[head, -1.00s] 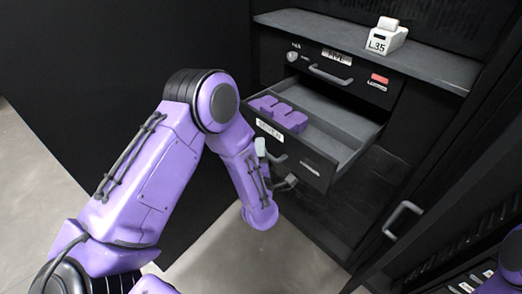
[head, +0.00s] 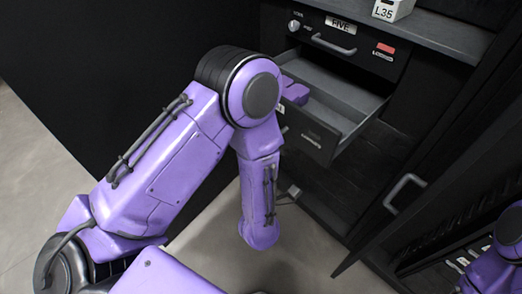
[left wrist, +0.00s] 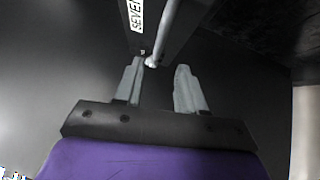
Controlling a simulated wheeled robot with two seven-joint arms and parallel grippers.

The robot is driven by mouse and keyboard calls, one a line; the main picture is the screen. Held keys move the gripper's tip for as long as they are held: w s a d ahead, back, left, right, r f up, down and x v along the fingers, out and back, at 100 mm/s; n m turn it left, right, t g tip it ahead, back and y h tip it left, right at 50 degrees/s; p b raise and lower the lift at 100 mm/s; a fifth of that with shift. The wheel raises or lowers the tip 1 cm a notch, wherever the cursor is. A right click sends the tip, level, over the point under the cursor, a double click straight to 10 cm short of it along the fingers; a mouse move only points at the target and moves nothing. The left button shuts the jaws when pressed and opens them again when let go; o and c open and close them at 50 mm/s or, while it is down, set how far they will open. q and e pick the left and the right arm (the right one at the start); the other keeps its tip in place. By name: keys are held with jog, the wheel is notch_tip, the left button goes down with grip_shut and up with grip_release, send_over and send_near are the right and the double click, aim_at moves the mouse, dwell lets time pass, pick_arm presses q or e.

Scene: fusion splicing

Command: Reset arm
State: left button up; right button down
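My left arm reaches from the lower left in the head view, its forearm hanging down in front of the open drawer (head: 322,137). My left gripper is mostly hidden behind the forearm there; a grey part shows beside it. In the left wrist view my left gripper (left wrist: 159,80) has its two grey fingers apart, with nothing held between them. A metal handle bar (left wrist: 180,28) and a dark front with a "SEVEN" label (left wrist: 137,12) lie just beyond the fingertips. A purple part of my right arm shows at the lower right of the head view; its gripper is not visible.
A purple object (head: 295,92) lies in the open drawer, partly hidden by my elbow. The closed drawer labelled "FIVE" (head: 345,58) is above it. A white L35 device (head: 391,10) sits on the shelf (head: 440,38). A cabinet door with a handle (head: 404,190) stands at right.

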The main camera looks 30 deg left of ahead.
pick_arm(q)
jog(key=s+f+m+g+h, duration=0.3)
jog(key=f+m+g+h, duration=0.25)
jog(key=f+m, duration=0.85)
jog(key=s+a+f+m+g, duration=0.1)
jog(key=s+a+f+g, duration=0.1)
jog(key=s, duration=0.4)
jog(key=s+a+f+m+g, duration=0.1)
jog(key=s+a+f+g, duration=0.2)
jog(key=s+f, duration=0.2)
jog(key=s+a+f+m+g, duration=0.2)
jog(key=s+a+f+g, duration=0.1)
jog(key=s, duration=0.6)
jog(key=shift+s+a+f+g, duration=0.15)
jog(key=shift+s+f+g, duration=0.05)
jog(key=shift+f+g, duration=0.15)
